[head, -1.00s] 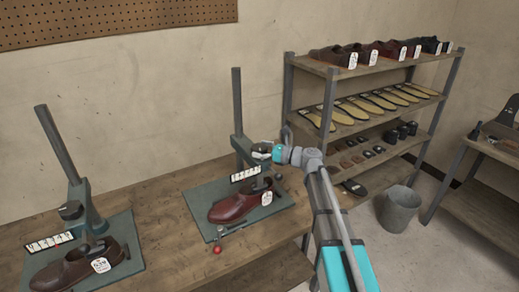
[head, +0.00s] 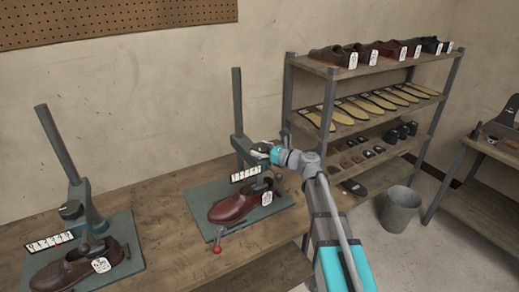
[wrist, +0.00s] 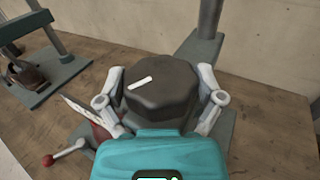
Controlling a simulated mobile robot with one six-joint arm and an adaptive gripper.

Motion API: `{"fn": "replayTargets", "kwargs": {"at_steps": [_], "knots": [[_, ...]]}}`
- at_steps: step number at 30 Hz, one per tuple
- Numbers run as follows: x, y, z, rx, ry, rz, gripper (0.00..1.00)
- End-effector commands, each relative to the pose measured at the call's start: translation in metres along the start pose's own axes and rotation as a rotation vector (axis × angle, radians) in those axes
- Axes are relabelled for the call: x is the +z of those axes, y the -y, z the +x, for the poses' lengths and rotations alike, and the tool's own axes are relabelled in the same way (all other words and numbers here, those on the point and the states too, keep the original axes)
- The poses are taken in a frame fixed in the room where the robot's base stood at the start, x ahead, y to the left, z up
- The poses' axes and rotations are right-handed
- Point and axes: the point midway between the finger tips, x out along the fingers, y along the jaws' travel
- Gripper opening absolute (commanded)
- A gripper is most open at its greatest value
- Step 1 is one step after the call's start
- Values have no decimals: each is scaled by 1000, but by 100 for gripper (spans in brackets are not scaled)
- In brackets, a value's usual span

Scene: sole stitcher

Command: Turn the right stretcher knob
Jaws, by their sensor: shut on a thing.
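The right stretcher stands on the bench with a dark red shoe (head: 236,207) on its green base plate (head: 203,198). Its knob (wrist: 162,88) is dark, many-sided and has a white pointer mark, which points to the upper right in the wrist view. My gripper (wrist: 162,103) is shut on the knob, with one finger on each side. In the head view my gripper (head: 264,151) reaches the knob from the right and mostly hides it. A white scale strip (head: 245,174) sits below the knob. A lever with a red ball (head: 217,249) is at the plate's front.
The left stretcher (head: 88,215) has its own knob (head: 71,209) and a brown shoe (head: 78,266). A shelf rack (head: 370,97) with shoes and soles stands behind on the right. A grey bucket (head: 399,209) is on the floor.

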Motion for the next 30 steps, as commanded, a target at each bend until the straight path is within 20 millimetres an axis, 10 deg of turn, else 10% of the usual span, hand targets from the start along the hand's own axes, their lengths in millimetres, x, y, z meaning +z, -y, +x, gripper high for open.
{"fn": "replayTargets", "kwargs": {"at_steps": [30], "knots": [[0, -2, 1, -614, 0, -1, 39]]}}
